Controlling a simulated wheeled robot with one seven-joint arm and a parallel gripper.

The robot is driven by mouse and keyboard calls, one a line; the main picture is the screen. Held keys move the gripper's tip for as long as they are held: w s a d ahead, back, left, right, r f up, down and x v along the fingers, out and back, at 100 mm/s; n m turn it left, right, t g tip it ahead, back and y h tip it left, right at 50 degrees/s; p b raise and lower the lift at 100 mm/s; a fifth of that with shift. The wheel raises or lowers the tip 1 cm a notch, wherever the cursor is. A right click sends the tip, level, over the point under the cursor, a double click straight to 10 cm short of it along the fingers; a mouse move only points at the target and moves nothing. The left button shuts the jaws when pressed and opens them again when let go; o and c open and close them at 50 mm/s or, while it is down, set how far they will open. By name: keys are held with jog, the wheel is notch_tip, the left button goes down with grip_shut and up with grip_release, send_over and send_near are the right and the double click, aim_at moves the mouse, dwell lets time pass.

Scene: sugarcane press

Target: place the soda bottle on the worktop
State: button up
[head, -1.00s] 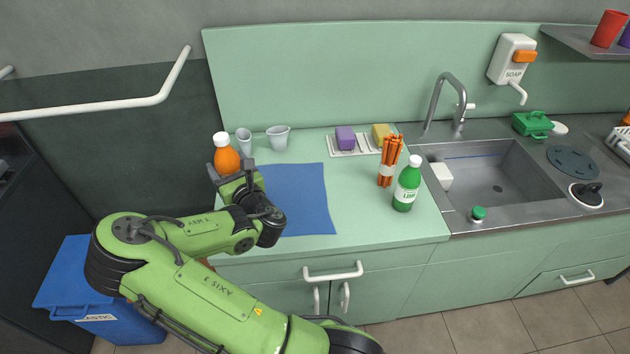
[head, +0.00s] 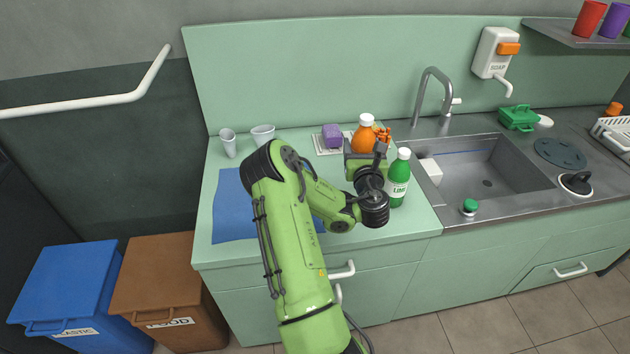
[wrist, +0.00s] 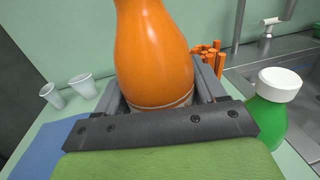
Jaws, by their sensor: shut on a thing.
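The orange soda bottle (head: 364,136) with a white cap is upright in my gripper (head: 366,154), towards the right part of the worktop (head: 335,235). In the wrist view the orange bottle (wrist: 152,50) stands between the two jaws of my gripper (wrist: 155,90), which are shut on it; its cap is out of frame. A green bottle (head: 398,178) with a white cap stands on the worktop just right of my gripper. Whether the orange bottle's base touches the worktop is hidden.
Orange sticks (wrist: 208,58) stand behind the held bottle, mostly hidden in the head view. A purple block (head: 332,136) sits on a rack behind. Two cups (head: 228,143) stand at the back left. A blue mat (head: 232,208) covers the left; the sink (head: 480,165) lies right.

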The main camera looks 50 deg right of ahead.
notch_tip(320, 180, down, 10)
jog(key=b, duration=0.6)
jog(key=shift+r, duration=0.15)
jog(key=shift+f+b, duration=0.2)
jog(key=shift+b, duration=0.2)
jog(key=o, duration=1.4)
jog(key=shift+r, duration=0.15)
